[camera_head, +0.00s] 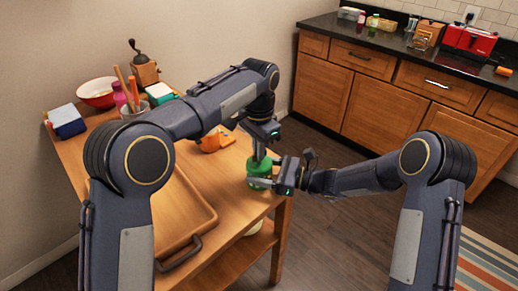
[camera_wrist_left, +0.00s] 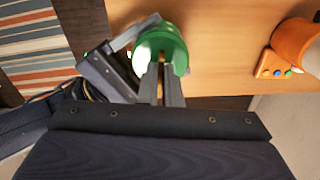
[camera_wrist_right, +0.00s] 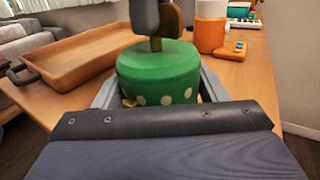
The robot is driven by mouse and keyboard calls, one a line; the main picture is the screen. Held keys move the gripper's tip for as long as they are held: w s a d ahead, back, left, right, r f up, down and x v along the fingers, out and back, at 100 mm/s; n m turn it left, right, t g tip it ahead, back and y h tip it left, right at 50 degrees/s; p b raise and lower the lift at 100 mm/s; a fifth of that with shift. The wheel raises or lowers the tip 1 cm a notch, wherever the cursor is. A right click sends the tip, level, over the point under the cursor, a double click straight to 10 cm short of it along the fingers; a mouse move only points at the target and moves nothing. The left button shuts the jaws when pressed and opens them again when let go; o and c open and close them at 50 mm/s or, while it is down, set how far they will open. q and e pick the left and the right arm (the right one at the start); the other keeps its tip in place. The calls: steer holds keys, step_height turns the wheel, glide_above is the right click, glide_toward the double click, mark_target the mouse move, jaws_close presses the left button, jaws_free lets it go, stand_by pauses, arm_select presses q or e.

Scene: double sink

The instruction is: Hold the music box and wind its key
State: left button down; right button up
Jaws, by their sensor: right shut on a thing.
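The music box (camera_head: 259,167) is a green drum near the table's right edge. In the right wrist view it stands upright with pale dots round its side (camera_wrist_right: 158,88). My right gripper (camera_head: 279,182) is shut on its sides, low down. A brown key (camera_wrist_right: 171,22) rises from the middle of its top. My left gripper (camera_head: 261,152) points down from above, its fingers on either side of the key. In the left wrist view the left fingers (camera_wrist_left: 164,84) are close together with a narrow gap over the green top; whether they press on the key is unclear.
An orange mug (camera_head: 209,142) and a small orange block with coloured buttons (camera_wrist_right: 238,49) stand behind the box. A brown tray (camera_head: 180,205) lies to the left on the table. A bowl (camera_head: 97,93), grinder (camera_head: 143,68) and utensil pot (camera_head: 132,110) are farther back.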

arm_select(q)
steer(key=m, duration=0.4)
steer(key=shift+m, duration=0.3)
steer(key=m, duration=0.3)
steer(key=shift+m, duration=0.3)
steer(key=m, duration=0.4)
steer(key=shift+w, duration=0.1)
steer(key=shift+m, duration=2.2)
steer(key=c, duration=1.6)
jaws_free()
